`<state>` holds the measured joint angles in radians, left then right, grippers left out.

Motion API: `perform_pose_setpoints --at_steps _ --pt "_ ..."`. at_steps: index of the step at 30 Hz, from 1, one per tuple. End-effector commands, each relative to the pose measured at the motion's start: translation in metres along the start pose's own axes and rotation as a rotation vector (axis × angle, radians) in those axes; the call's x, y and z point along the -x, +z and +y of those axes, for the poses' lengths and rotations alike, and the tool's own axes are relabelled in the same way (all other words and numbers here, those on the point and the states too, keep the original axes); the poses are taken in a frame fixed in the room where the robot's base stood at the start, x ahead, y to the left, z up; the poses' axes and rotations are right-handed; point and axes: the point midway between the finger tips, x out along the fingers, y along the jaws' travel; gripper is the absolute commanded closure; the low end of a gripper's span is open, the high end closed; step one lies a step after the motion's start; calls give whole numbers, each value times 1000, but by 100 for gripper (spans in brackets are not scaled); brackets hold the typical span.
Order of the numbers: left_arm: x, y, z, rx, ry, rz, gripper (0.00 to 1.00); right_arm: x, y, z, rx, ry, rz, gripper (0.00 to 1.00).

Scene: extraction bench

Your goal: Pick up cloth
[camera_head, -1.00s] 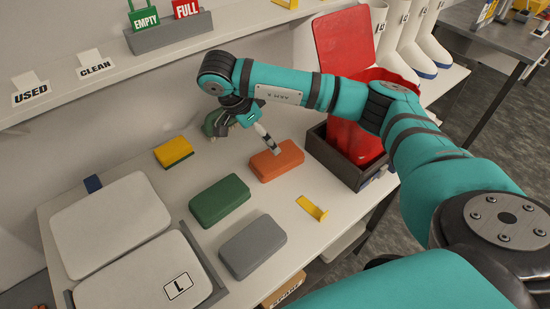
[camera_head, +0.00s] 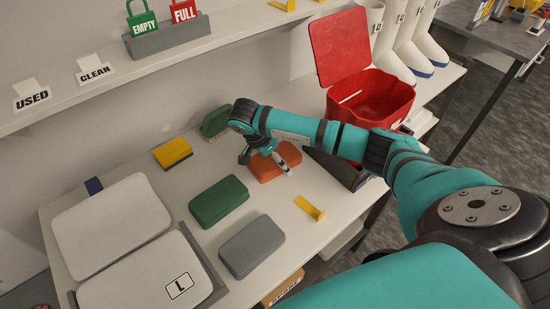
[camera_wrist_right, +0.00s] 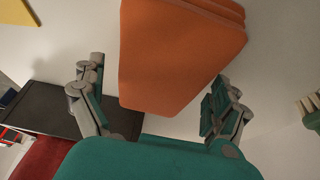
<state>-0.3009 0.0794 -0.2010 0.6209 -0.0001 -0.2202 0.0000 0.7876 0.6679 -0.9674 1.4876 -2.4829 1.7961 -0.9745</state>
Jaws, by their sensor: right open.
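A folded orange cloth (camera_head: 262,172) lies on the bench, partly hidden under my right gripper (camera_head: 266,163) in the head view. In the right wrist view the cloth (camera_wrist_right: 180,55) shows stacked layers at its edge. There my right gripper (camera_wrist_right: 158,108) is open, with one finger on each side of the cloth's near end, and nothing is held. I cannot tell whether the fingers touch it. A folded green cloth (camera_head: 218,200) and a folded grey cloth (camera_head: 252,246) lie nearer. My left gripper is not in view.
A dark tray (camera_head: 340,170) and an open red bin (camera_head: 385,100) stand to the right. A green brush (camera_head: 216,122) and yellow sponge (camera_head: 172,153) lie behind. A yellow bracket (camera_head: 310,207) lies right of the cloths, white pads (camera_head: 115,220) at left.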

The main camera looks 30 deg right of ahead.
Motion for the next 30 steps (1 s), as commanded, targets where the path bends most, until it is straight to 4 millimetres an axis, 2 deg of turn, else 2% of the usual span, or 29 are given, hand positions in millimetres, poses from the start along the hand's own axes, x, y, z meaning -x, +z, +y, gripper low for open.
perform_pose_setpoints --at_steps 5,15,17,26,30 --pt "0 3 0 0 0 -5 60 0 0 0 0 -1 -1 1" --pt "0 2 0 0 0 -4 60 0 0 0 0 0 -1 46" --pt "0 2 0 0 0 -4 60 0 0 0 0 0 -1 52" --pt "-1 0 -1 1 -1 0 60 1 0 0 0 -1 -1 52" --pt "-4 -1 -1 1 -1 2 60 11 -4 -1 -1 -4 -2 52"
